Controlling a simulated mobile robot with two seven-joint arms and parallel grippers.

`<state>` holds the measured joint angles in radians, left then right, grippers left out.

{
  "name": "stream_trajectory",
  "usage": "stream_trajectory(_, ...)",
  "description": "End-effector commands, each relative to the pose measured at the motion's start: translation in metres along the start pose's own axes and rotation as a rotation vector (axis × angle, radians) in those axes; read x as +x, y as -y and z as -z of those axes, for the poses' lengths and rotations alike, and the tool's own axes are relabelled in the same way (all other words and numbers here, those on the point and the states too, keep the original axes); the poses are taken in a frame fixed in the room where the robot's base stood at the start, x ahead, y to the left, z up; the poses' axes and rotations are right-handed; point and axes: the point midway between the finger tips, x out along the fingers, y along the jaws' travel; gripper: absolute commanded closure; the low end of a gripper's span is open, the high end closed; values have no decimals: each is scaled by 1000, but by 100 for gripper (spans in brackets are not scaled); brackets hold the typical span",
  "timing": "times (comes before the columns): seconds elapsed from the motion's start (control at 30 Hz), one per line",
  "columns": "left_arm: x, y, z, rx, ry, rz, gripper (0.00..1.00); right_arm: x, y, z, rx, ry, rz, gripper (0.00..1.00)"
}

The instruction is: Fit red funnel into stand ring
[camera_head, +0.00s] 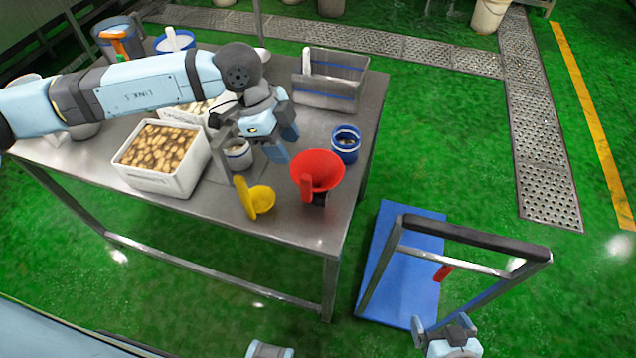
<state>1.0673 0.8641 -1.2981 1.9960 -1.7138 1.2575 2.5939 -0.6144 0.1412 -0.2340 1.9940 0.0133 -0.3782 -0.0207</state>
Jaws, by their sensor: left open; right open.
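The red funnel (318,170) is near the front right corner of the steel table, with its wide mouth facing up and a red handle at its front. A small dark piece shows just under it. I cannot tell whether this is the stand ring or whether the funnel is seated in it. My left gripper (284,146) is open and empty, above the table to the left of the funnel and apart from it. My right gripper (441,323) is open and empty at the bottom edge, over the floor by the blue trolley.
The steel table (225,207) also holds a yellow scoop (261,199), a blue tub (345,147), a white crate (160,184) of brown-and-cream pieces, and a grey bin (328,99). A blue trolley (425,222) with a dark handle stands right of the table. Green floor lies open beyond.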

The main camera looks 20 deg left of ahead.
Motion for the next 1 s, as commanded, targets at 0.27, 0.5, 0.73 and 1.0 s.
stream_trajectory(0.27, 53, -1, 2, 2, -3, -4, 51, -3, 2, 5, 2, -1, 2, 3)
stream_trajectory(0.5, 71, -2, 2, 2, -4, -3, 51, -4, 2, 6, 2, -1, 2, 3)
stream_trajectory(0.73, 104, -5, 5, 2, -4, -3, 51, -8, 2, 13, 2, -1, 1, 3)
stream_trajectory(1.0, 119, -4, 4, 2, -5, -1, 51, -8, 1, 13, 2, -1, 0, 3)
